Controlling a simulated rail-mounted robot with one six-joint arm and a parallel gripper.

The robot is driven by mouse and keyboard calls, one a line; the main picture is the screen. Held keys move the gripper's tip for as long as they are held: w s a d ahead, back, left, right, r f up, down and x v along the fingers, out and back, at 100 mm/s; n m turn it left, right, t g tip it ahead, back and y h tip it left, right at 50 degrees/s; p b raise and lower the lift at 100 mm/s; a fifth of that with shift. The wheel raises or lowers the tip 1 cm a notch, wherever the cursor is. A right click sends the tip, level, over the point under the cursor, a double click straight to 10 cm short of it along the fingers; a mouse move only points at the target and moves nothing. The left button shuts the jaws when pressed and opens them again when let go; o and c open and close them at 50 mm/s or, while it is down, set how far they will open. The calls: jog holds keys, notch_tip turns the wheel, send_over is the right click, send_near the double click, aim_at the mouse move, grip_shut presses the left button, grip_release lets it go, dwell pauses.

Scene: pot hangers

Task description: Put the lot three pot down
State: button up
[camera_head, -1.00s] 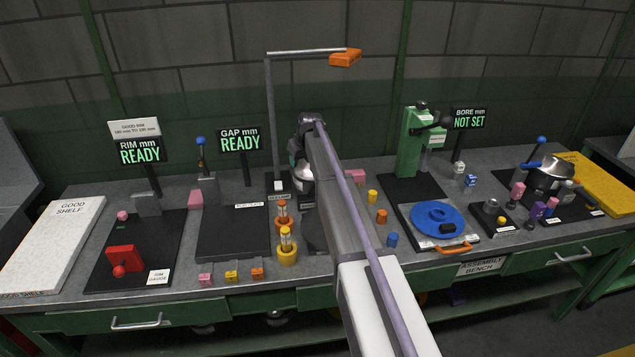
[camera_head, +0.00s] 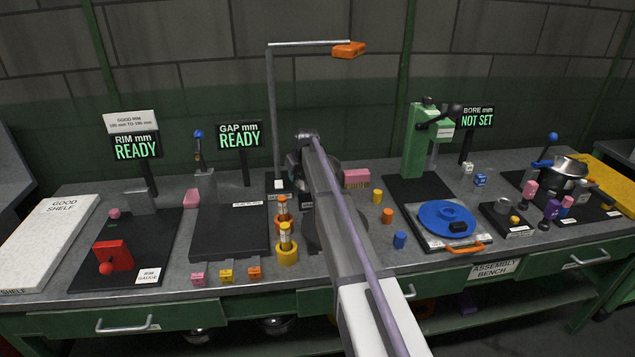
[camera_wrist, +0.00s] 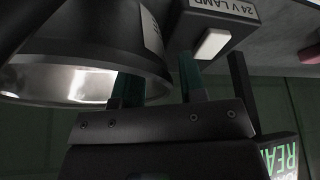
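A pot (camera_wrist: 90,40) with a dark outer wall and a shiny inside fills the upper left of the upside-down wrist view. In the head view the pot (camera_head: 326,172) is mostly hidden behind my arm. My gripper (camera_wrist: 162,80) is at the pot's rim. Its two green fingertips stand apart, one overlapping the rim opening and the other outside the wall, with a visible gap beside the wall. I see no firm grip. The pot's base and what is under it are hidden, and its lot label is not readable.
The 24 V lamp box (camera_wrist: 222,15) is close to the outer finger. Its post (camera_head: 273,120) rises left of my arm. Orange and yellow pegs (camera_head: 286,240) stand left of the arm. A pink block (camera_head: 356,178) and small cylinders stand right. The flat plate (camera_head: 230,232) is clear.

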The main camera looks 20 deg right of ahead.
grip_shut()
dwell(0.5)
